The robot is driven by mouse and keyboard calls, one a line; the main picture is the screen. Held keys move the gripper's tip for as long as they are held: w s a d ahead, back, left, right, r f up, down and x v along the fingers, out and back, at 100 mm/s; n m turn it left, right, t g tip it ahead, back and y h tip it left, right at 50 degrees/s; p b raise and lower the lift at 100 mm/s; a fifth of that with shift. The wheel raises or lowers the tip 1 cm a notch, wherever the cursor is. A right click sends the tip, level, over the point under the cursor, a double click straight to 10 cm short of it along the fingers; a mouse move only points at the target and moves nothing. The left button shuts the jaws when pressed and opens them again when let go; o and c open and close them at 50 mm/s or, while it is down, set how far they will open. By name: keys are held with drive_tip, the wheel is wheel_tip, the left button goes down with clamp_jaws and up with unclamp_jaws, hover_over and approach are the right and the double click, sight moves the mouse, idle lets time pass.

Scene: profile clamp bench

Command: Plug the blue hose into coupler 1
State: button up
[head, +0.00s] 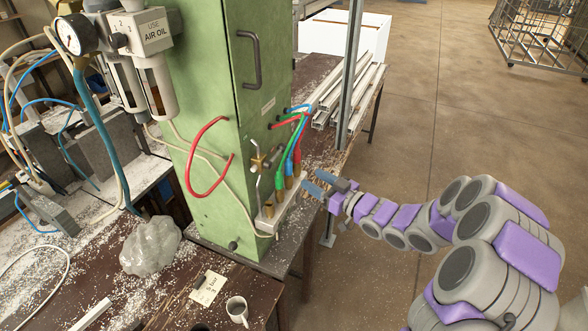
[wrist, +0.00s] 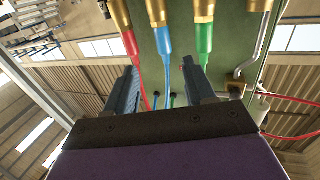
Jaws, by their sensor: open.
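The blue hose (head: 290,164) hangs from the green cabinet's side, between the green hose (head: 278,174) and the red hose (head: 297,155), its lower end at a brass fitting (head: 289,182). In the wrist view, the blue hose (wrist: 163,42) runs from a brass fitting (wrist: 156,11) down the picture between my fingers. My gripper (head: 322,184) is open, just right of the hoses; in the wrist view its fingers (wrist: 162,82) stand either side of the blue hose. I cannot tell whether they touch it. No coupler number is legible, so I cannot tell which is coupler 1.
The pale manifold block (head: 283,212) stands at the foot of the green cabinet (head: 215,90). A bent metal pipe (head: 257,190) and brass valve are left of the hoses. A mug (head: 237,308) stands on the bench.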

sight(290, 163)
drive_tip(key=x, duration=0.6)
drive_tip(key=s+x, duration=0.1)
drive_tip(key=x, duration=0.2)
drive_tip(key=shift+a, duration=0.4)
drive_tip(key=shift+w+d+r, duration=0.1)
drive_tip(key=shift+w+d, duration=0.15)
drive_tip(key=shift+d, duration=0.5)
drive_tip(key=shift+a, duration=0.7)
drive_tip(key=c, duration=0.4)
drive_tip(key=shift+a, duration=0.15)
drive_tip(key=c, duration=0.3)
drive_tip(key=shift+d, duration=0.45)
clamp_jaws()
unclamp_jaws()
clamp_jaws()
drive_tip(key=shift+a, duration=0.1)
drive_tip(key=shift+r+p, duration=0.4)
drive_tip(key=shift+r, duration=0.35)
